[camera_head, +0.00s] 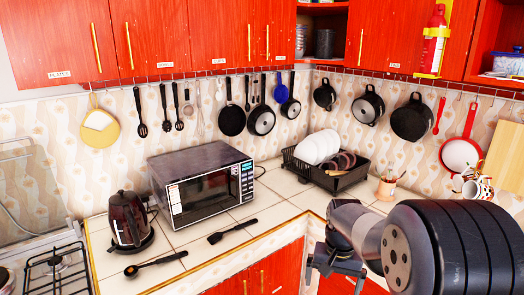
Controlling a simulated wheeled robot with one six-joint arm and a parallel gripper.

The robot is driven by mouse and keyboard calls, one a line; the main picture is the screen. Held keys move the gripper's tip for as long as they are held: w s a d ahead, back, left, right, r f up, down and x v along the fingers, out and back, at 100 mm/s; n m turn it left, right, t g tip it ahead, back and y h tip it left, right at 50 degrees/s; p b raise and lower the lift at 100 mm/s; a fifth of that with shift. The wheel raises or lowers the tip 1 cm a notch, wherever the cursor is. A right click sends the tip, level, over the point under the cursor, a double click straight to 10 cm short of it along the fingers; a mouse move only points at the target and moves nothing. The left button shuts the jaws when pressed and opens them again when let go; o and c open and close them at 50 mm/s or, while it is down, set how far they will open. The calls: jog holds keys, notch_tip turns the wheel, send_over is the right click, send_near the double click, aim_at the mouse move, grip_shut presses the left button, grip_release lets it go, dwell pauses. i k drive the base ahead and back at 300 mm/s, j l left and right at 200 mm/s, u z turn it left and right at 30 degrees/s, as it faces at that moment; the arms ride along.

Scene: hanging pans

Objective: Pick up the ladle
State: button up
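A black utensil with a small round bowl (156,263), which looks like a ladle or spoon, lies on the tiled counter in front of the kettle. A black spatula (232,231) lies on the counter in front of the microwave. More black long-handled utensils (166,108) hang on the back wall rail; I cannot tell if one is a ladle. My gripper (338,272) is at the lower right, over the counter's front edge, well right of the counter utensils and apart from them. Its fingertips are unclear, and I see nothing held.
A kettle (130,221) and a microwave (203,184) stand on the counter. A black dish rack (337,178) with plates is in the corner. A stove (55,268) is at the left. Pans hang along both walls. The counter between microwave and rack is clear.

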aim_at(131, 271)
jog(key=j+u, duration=0.15)
jog(key=u, duration=1.05)
